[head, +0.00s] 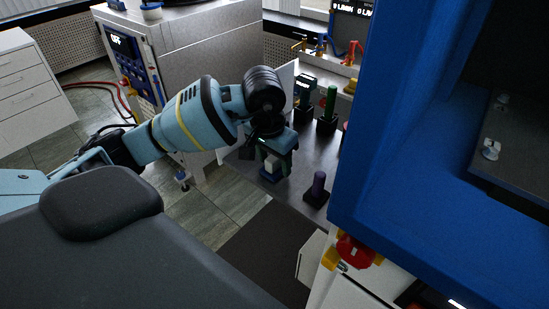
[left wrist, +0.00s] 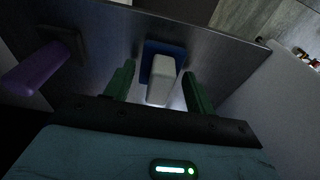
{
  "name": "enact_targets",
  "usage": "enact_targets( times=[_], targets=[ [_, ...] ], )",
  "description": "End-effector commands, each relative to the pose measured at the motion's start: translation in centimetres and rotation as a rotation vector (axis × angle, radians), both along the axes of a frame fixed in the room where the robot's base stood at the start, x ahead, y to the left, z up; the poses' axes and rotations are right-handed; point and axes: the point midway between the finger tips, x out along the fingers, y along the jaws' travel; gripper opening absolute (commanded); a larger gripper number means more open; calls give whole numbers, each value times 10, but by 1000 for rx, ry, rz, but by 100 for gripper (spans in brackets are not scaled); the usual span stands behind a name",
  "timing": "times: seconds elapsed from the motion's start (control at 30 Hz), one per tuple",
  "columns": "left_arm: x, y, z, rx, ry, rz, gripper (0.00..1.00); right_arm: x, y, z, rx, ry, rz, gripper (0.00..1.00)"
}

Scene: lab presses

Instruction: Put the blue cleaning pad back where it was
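The blue cleaning pad (left wrist: 152,62) has a pale block-like grip (left wrist: 160,82) and sits on the grey shelf surface. In the head view, the pad's blue edge (head: 270,178) and pale grip show just below my left gripper (head: 274,160). In the left wrist view, the green fingers of my left gripper (left wrist: 160,90) stand apart on either side of the pale grip. Gaps show between the fingers and the grip, so the gripper is open around it. The wrist hides part of the pad in the head view. My right gripper is not in view.
A purple handle (head: 318,184) stands upright on a dark base close by on the shelf (head: 288,192). A green handle (head: 331,98) and a dark green device (head: 305,88) stand behind. A large blue press frame (head: 400,170) closes off the right side.

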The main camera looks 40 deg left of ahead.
Motion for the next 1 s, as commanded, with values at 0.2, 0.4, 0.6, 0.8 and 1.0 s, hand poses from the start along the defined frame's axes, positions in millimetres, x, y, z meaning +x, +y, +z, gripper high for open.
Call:
enact_targets(
  times=[0.2, 0.4, 0.6, 0.8, 1.0],
  targets=[
    [0, 0, 1, 0, -1, 0, 67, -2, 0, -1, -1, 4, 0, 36],
    [0, 0, 4, 0, -3, 0, 67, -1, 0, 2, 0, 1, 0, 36],
    [-2, 1, 27, 0, -5, 0, 67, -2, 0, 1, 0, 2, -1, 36],
    [-9, 1, 68, 0, -7, 0, 67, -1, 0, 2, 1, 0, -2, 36],
    [-14, 1, 101, 0, -4, 1, 67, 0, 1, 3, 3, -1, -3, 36]
  ],
)
